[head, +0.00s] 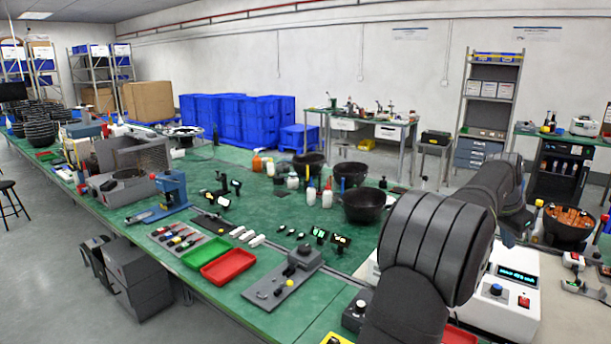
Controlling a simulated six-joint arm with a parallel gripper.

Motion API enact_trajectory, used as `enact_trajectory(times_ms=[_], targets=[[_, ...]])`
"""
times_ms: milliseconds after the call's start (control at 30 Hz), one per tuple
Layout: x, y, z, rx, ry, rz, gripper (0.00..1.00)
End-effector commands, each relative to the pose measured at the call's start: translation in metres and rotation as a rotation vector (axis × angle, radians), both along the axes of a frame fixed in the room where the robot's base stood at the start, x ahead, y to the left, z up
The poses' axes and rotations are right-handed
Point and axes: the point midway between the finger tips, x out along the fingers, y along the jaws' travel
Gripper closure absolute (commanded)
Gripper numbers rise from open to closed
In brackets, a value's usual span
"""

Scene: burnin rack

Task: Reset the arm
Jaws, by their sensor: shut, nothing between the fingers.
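My own dark grey arm (432,240) rises from the bottom right of the head view. It bends at a large ribbed joint and reaches away over the right part of the bench to a farther joint (512,192). My gripper is not visible; the arm's far end is hidden behind its own links. I see nothing held.
A white device with a lit display (517,292) stands right beside my arm. A black bowl of orange parts (568,224) is farther right. Red (228,266) and green (205,252) trays, a grey fixture (285,282) and black bowls (364,206) lie left of the arm.

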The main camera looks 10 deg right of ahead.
Motion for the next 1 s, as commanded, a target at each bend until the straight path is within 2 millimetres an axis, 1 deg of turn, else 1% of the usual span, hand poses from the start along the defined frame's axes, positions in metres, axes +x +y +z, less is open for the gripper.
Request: enact_trajectory(times_ms=[233,600,767,800,867,1000], targets=[[-0.002,0.001,0.011,-0.017,0.022,-0.096,1.0],[-0.003,0.001,0.013,-0.021,0.027,-0.115,1.0],[-0.003,0.001,0.013,-0.021,0.026,-0.115,0.69],[-0.003,0.001,0.013,-0.021,0.026,-0.115,0.61],[-0.003,0.001,0.013,-0.021,0.026,-0.115,0.49],[-0.005,0.0,0.012,-0.018,0.028,-0.109,0.21]])
